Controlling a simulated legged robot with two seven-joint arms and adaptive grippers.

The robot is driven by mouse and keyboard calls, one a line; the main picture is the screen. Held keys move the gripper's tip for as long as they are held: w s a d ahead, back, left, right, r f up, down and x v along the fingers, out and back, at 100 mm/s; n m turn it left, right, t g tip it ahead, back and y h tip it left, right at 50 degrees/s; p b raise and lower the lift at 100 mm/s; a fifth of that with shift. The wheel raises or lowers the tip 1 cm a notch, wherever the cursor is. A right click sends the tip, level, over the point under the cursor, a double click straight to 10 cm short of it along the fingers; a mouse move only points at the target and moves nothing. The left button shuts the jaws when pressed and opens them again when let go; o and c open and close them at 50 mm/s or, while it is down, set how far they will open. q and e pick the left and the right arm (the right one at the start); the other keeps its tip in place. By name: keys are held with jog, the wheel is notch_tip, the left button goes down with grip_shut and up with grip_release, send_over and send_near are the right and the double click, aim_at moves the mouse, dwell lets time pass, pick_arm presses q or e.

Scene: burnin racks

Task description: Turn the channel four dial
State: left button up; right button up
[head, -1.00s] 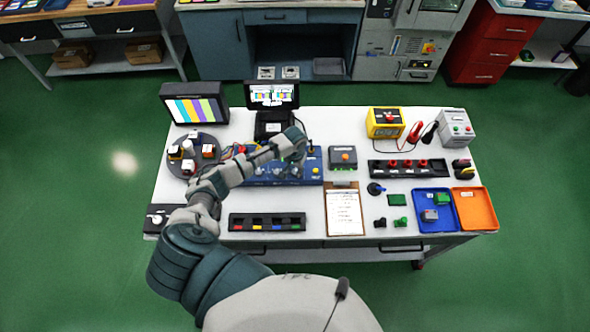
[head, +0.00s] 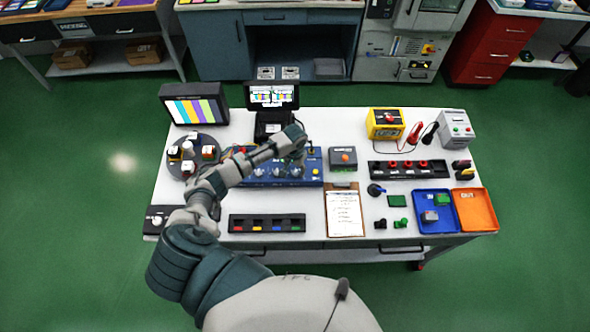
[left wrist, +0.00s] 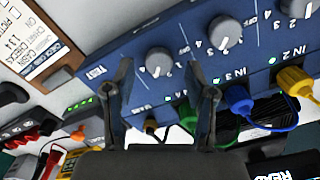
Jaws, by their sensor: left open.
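The blue switch box (head: 262,181) with a row of grey dials stands on the white table under my left gripper (head: 297,158). In the left wrist view, the blue panel (left wrist: 120,85) carries several grey dials with white pointer marks. The leftmost visible dial (left wrist: 159,61) lies between and just beyond the open fingertips of my left gripper (left wrist: 159,68), apparently untouched. Its own channel label is not clearly readable. A second dial (left wrist: 225,33) sits to the right, near the labels IN 3 and IN 2. My right gripper is not in view.
A clipboard (head: 344,210) and a grey box with an orange button (head: 343,158) lie right of the blue box. A monitor (head: 195,110) stands behind.

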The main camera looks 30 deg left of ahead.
aim_at(295, 171)
pick_arm(q)
notch_tip(295, 171, up, 10)
jog(key=shift+r, duration=0.25)
jog(key=shift+f, duration=0.1)
dwell(0.5)
